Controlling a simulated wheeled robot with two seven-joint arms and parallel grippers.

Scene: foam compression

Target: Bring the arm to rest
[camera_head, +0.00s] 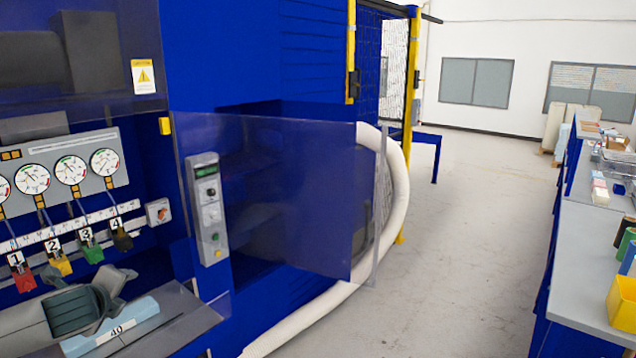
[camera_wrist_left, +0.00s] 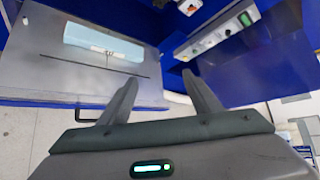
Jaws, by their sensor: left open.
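My left gripper (camera_head: 92,277) is dark grey and sits at the lower left of the head view, in front of the blue machine (camera_head: 230,60). Its two fingers stand apart with nothing between them, as the left wrist view also shows (camera_wrist_left: 162,92). A light blue foam block (camera_head: 135,325) with a label "40" lies on the grey plate (camera_head: 185,325) just below and beside the gripper. The block also shows in the left wrist view (camera_wrist_left: 75,38), beyond the fingers. My right gripper is in neither view.
Round gauges (camera_head: 70,170) and numbered coloured clamps (camera_head: 92,252) line the machine behind the gripper. A control box (camera_head: 207,210) and a clear door panel (camera_head: 300,200) stand to the right. A white hose (camera_head: 398,190) curves to the floor. A workbench (camera_head: 590,270) with a yellow bin (camera_head: 622,305) is far right; the floor between is clear.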

